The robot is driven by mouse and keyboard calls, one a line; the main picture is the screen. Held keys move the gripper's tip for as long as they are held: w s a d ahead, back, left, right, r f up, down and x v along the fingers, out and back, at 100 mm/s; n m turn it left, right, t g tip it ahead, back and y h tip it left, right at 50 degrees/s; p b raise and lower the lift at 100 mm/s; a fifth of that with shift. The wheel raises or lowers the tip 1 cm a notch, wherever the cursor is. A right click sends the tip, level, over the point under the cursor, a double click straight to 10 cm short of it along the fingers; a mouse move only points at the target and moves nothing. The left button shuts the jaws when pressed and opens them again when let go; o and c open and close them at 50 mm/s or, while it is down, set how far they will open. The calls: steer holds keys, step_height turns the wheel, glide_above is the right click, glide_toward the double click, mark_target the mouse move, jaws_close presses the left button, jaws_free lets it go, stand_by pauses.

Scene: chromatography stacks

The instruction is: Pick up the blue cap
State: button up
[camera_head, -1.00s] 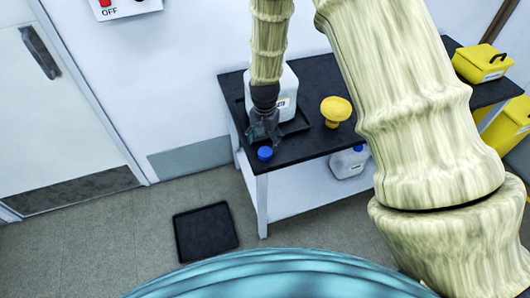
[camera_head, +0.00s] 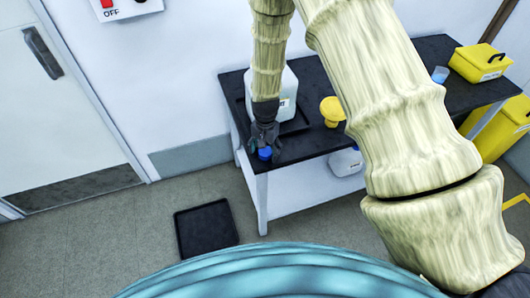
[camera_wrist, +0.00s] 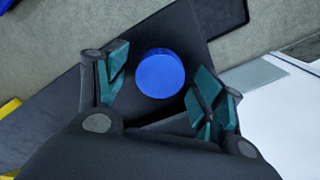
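The blue cap (camera_head: 265,153) lies on the black table top near its front left corner. In the wrist view the blue cap (camera_wrist: 161,73) shows as a round disc between my two fingers and a little beyond them. My gripper (camera_head: 263,147) is just above the cap, pointing down. In the wrist view my gripper (camera_wrist: 160,92) has its teal-padded fingers spread wide, with a gap on each side of the cap. I cannot tell the exact height of the fingertips over the table.
A white jug (camera_head: 290,92) stands on a black tray just behind my gripper. A yellow funnel (camera_head: 333,110) stands to the right. A yellow case (camera_head: 482,62) and a small blue-topped container (camera_head: 440,74) are farther right. A black tray (camera_head: 206,229) lies on the floor.

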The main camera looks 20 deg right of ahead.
steer(key=c, duration=0.7)
steer(key=shift+r, duration=0.1)
